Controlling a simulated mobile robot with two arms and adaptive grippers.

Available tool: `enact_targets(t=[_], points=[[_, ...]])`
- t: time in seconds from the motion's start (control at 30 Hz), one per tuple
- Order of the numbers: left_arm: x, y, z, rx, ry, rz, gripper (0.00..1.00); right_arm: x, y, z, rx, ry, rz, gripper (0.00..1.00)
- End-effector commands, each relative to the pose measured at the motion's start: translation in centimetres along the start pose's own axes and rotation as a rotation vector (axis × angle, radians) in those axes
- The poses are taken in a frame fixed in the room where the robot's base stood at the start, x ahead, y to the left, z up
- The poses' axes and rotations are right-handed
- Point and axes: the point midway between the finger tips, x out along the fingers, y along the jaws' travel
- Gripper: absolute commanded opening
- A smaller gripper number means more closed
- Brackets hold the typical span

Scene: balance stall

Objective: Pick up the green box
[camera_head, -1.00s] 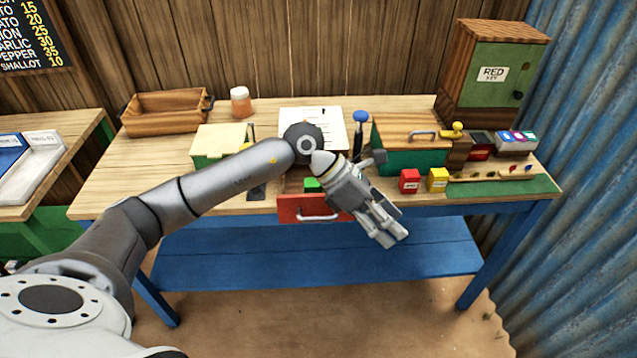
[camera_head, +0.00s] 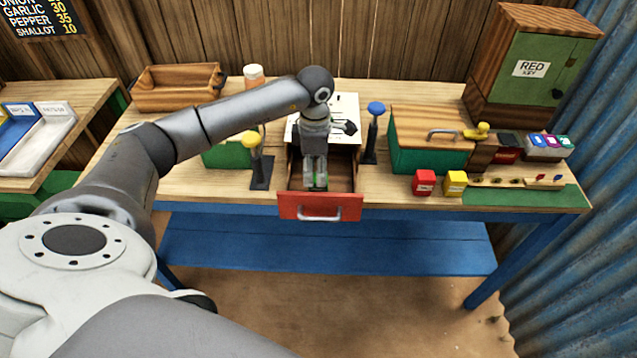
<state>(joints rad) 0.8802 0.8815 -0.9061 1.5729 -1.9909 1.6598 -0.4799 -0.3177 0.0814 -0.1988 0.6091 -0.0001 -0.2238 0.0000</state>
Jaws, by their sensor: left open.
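The small green box (camera_head: 317,184) lies in the open red-fronted drawer (camera_head: 320,207). Only slivers of green show around my fingers; the rest of it is hidden. My left gripper (camera_head: 315,185) points down into the drawer, with its fingers at the box. Its jaws are open, one on either side as far as I can see. I cannot tell whether they touch the box. My right gripper is not in view.
A red cube (camera_head: 423,183) and a yellow cube (camera_head: 455,183) stand right of the drawer. A yellow-knobbed lever (camera_head: 256,160) and a blue-knobbed lever (camera_head: 373,133) flank it. A green chest (camera_head: 428,158) with a wooden lid stands right.

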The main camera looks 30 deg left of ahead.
Motion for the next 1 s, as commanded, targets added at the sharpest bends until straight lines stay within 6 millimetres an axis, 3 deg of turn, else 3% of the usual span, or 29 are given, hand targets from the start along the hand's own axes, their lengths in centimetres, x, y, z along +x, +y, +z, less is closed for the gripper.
enact_targets(t=[0.3,0.63,0.9,1.0], points=[[4.0,-0.1,0.6,0.0,0.002,-0.004,0.46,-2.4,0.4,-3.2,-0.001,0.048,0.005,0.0],[5.1,-0.1,0.6,0.001,0.0,-0.002,0.46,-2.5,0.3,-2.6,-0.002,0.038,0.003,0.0],[5.0,-0.1,0.6,0.001,0.0,-0.002,0.13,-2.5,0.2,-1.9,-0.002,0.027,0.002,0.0],[5.0,-0.1,0.6,0.001,0.0,-0.001,0.1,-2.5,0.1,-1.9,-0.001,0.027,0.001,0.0]])
